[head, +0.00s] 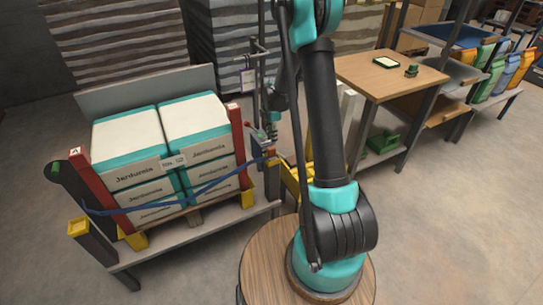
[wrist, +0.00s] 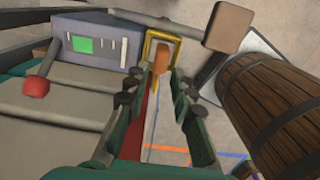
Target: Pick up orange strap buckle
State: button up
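In the wrist view, a small orange piece (wrist: 161,58), which looks like the strap buckle, stands upright inside a yellow frame (wrist: 149,50). My gripper (wrist: 158,80) is open, with its dark green fingers on either side of the line to the orange piece. The piece shows beyond the fingertips, and nothing is held. In the head view, my gripper (head: 273,132) hangs beside the right end of the sack rack, above a small orange spot (head: 270,153) at the end of the blue strap (head: 230,176). My arm partly hides this area.
The rack (head: 205,228) holds stacked white and teal sacks (head: 129,132) between red posts (head: 236,130). In the wrist view, a grey control box (wrist: 90,55) and red knob (wrist: 36,87) are left, and a wooden barrel (wrist: 275,105) is close right. A wooden table (head: 385,78) stands behind.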

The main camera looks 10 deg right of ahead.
aim_at(272, 148)
jog(key=shift+s+f, duration=0.15)
jog(key=shift+f, duration=4.05)
grip_shut()
